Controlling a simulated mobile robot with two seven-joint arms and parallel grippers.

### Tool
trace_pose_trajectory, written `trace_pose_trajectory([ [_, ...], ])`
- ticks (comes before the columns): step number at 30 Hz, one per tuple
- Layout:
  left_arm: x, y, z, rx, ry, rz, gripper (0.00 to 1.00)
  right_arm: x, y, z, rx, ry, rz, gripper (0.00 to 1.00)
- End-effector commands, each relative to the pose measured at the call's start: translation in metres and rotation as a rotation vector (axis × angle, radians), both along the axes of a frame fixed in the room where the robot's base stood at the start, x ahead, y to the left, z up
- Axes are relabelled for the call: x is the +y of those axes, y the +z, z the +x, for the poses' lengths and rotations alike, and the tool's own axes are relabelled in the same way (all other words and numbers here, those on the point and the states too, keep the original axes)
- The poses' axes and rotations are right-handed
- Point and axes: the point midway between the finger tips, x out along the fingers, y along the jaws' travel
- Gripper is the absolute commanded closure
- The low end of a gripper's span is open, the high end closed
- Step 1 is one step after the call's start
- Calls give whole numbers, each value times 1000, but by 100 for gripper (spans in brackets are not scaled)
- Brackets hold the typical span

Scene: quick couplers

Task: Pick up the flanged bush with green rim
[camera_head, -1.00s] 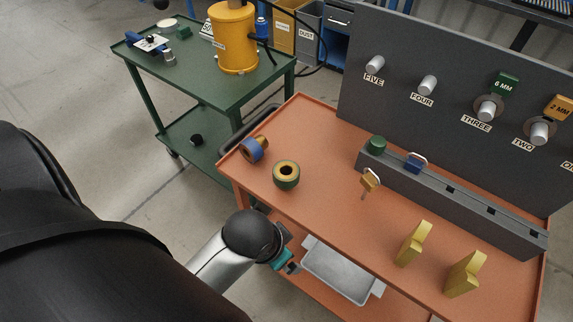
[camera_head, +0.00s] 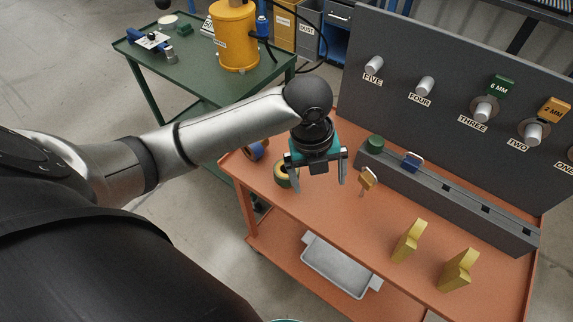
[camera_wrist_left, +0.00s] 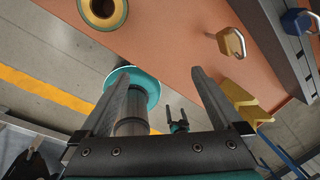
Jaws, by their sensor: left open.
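The flanged bush with green rim (camera_head: 282,176) stands on the orange bench top near its left end, partly hidden behind my left gripper in the head view. In the left wrist view it shows at the top left (camera_wrist_left: 103,14), cut by the frame edge, as a tan ring with a dark bore and green rim. My left gripper (camera_head: 319,180) is open and empty, fingers wide apart and pointing down, above and right of the bush. Its two fingers (camera_wrist_left: 164,76) also show in the left wrist view, with the bush outside them to the upper left.
A blue-rimmed bush (camera_head: 259,149) lies behind, partly covered by my arm. A padlock with a tan body (camera_head: 367,179) and a grey rail (camera_head: 450,197) holding a blue padlock (camera_head: 412,162) are to the right. Yellow blocks (camera_head: 408,241) stand nearer the front.

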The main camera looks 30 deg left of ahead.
Motion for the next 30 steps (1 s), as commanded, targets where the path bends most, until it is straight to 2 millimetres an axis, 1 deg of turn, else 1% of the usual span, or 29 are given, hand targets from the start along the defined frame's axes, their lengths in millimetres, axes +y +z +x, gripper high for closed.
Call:
trace_pose_trajectory([
  [1, 13, 8, 10, -4, -82, 37, 0, -2, -12, -13, 15, 2, -2, 7],
  [3, 29, 18, 17, 8, -202, 75, 0, -5, -26, -30, 26, 5, -4, 7],
  [6, 51, 33, 27, 26, -352, 117, 0, -10, -41, -54, 41, 8, -6, 7],
  [9, 69, 47, 34, 44, -471, 141, 0, -14, -52, -75, 52, 12, -8, 7],
  [12, 82, 57, 37, 58, -552, 154, 0, -17, -58, -90, 59, 13, -10, 7],
  [16, 91, 63, 39, 67, -608, 158, 0, -19, -61, -100, 64, 15, -10, 7],
  [17, 92, 63, 39, 69, -614, 158, 0, -19, -62, -101, 64, 15, -10, 7],
  [20, 92, 51, 39, 71, -621, 156, 0, -19, -66, -102, 64, 15, -10, 7],
  [27, 92, -1, 38, 72, -619, 157, 0, -19, -79, -102, 64, 15, -10, 7],
  [30, 92, -19, 38, 70, -620, 156, 0, -20, -84, -102, 65, 15, -11, 7],
])
